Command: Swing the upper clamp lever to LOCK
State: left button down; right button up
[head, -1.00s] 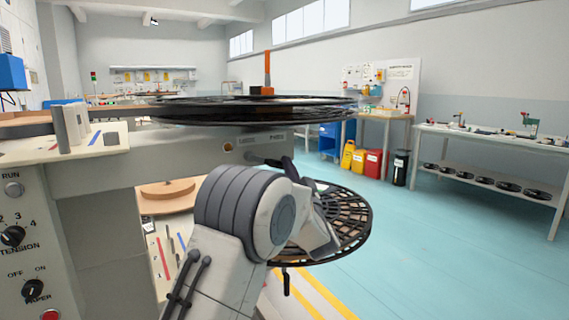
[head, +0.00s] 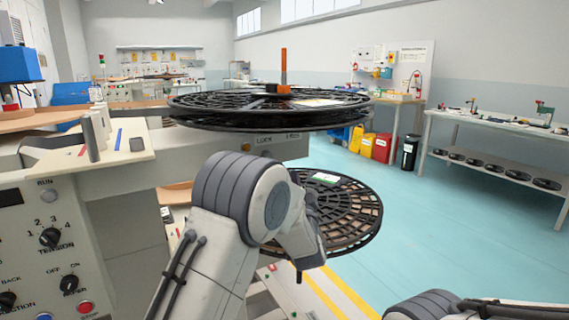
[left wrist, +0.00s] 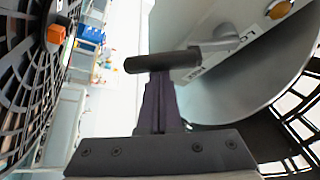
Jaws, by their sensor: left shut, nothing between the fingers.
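The clamp lever (left wrist: 162,62) shows in the left wrist view as a black cylindrical grip on a pale rod, which runs to the grey machine face. My left gripper (left wrist: 160,85) is shut and empty. Its dark fingertips lie right at the underside of the grip in the picture; I cannot tell whether they touch. In the head view my own left arm hides most of this gripper, and I cannot make out the lever there. A small LOCK label (head: 272,141) is on the machine face under the upper reel.
The upper black reel (head: 270,110) carries an upright orange handle (head: 283,67). A lower black reel (head: 340,215) is just right of my left arm. The control panel (head: 50,235) stands at left. The blue floor (head: 470,230) at right is clear.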

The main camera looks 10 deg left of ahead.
pick_arm(q)
jog(key=shift+s+a+f+m+g+h+p, duration=0.4)
jog(key=shift+s+a+m+g+h+p, duration=0.15)
jog(key=shift+m+p, duration=0.8)
jog(key=shift+s+a+f+m+g+h+p, duration=0.4)
jog(key=shift+s+a+m+p, duration=0.2)
jog(key=shift+m+p, duration=0.8)
jog(key=shift+s+a+f+m+g+h+p, duration=0.35)
jog(key=shift+s+a+m+g+p, duration=0.25)
jog(key=shift+m+p, duration=0.75)
jog(key=s+d, duration=0.5)
jog(key=s, duration=0.2)
jog(key=shift+s+d, duration=0.3)
